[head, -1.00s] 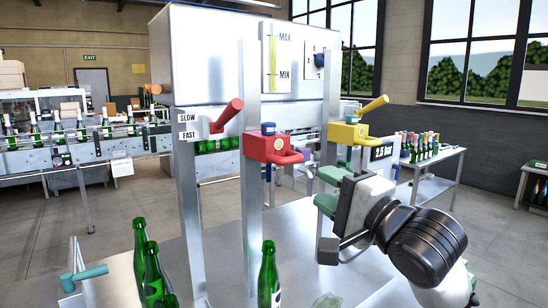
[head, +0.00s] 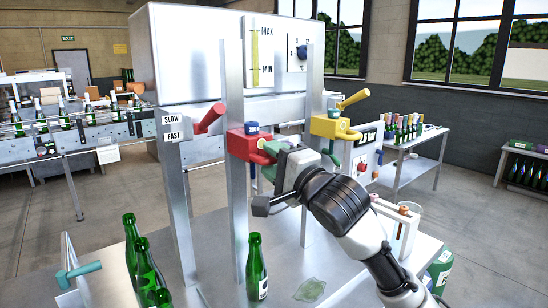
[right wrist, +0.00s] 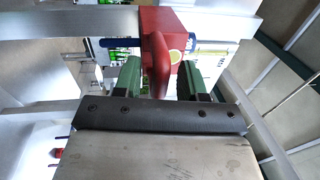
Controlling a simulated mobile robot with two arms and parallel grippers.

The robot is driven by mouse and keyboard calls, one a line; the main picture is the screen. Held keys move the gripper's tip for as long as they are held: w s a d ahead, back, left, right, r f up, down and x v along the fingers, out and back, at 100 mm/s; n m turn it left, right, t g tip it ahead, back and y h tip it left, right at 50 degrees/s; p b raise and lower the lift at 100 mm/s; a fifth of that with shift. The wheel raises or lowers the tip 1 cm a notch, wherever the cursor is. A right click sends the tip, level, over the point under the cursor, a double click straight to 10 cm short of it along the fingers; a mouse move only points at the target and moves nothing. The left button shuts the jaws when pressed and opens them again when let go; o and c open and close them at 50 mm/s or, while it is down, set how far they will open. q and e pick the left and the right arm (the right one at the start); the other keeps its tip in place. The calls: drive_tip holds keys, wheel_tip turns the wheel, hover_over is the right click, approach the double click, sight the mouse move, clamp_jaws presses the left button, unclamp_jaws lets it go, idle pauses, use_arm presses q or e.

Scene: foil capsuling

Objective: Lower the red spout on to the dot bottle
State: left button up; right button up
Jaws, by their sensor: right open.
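The red spout block (head: 241,143) is mounted on the front metal post, with a blue knob on top. A green bottle (head: 257,272) stands upright on the table below it, apart from the spout; its small pale label is too small to read. My right gripper (head: 272,168) is at the red spout's right side. In the right wrist view, its green fingers stand apart, with the red spout's rounded projecting part (right wrist: 157,62) showing between them. I cannot tell if they touch it. My left gripper is not in view.
A red lever (head: 211,118) sits by the SLOW/FAST sign. A yellow spout (head: 333,127) is on the post to the right. Several green bottles (head: 147,268) stand at the table's left. A green patch (head: 310,290) lies right of the bottle.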

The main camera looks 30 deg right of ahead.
clamp_jaws()
drive_tip(key=shift+f, duration=0.1)
wheel_tip(320, 180, down, 21)
drive_tip(key=b, duration=0.9)
drive_tip(key=shift+r, duration=0.2)
drive_tip(key=shift+a, duration=0.1)
unclamp_jaws()
drive_tip(key=shift+r, duration=0.1)
